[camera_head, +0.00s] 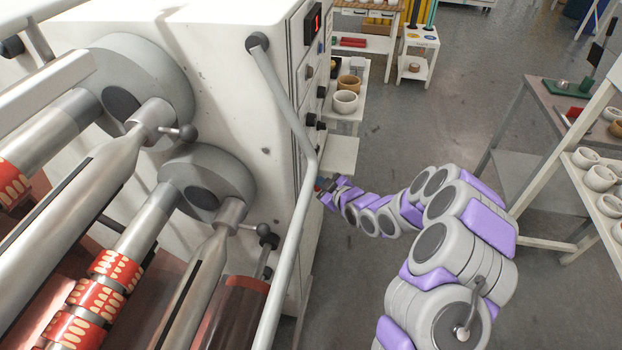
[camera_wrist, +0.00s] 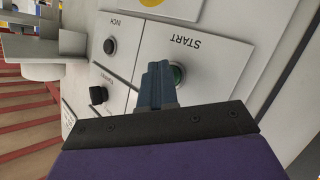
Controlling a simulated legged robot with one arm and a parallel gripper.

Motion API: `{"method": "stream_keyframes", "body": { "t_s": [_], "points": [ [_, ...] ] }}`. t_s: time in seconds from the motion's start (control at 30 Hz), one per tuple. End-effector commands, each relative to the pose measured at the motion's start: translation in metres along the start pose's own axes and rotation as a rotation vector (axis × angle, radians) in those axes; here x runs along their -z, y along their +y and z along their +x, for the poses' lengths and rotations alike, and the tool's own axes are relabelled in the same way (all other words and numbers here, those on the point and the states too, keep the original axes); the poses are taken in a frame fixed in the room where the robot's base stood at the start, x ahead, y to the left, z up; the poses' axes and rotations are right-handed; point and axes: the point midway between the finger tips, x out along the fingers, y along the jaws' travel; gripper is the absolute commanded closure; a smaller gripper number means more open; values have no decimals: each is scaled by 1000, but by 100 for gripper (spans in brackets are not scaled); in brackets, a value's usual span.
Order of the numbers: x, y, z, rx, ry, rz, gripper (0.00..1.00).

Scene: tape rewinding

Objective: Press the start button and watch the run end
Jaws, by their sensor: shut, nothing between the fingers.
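In the head view my gripper (camera_head: 325,187) is at the side of the white machine (camera_head: 230,75), and the button is hidden there. A small red display (camera_head: 316,22) is lit high on the machine's side; I cannot read it clearly.
An INCH button (camera_wrist: 110,46) and a black knob (camera_wrist: 98,95) sit near the start button. A grey guard bar (camera_head: 290,115) runs along the machine's near edge. Shelves with rolls (camera_head: 345,102) stand behind, and a rack (camera_head: 585,180) is at the right.

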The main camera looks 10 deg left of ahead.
Motion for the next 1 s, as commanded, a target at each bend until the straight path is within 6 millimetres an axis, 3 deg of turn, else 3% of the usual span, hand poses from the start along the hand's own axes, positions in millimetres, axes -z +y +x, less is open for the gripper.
{"method": "stream_keyframes", "body": {
  "t_s": [1.0],
  "points": [
    [-14, 14, -19, -1, -1, -1, 100]
  ]
}}
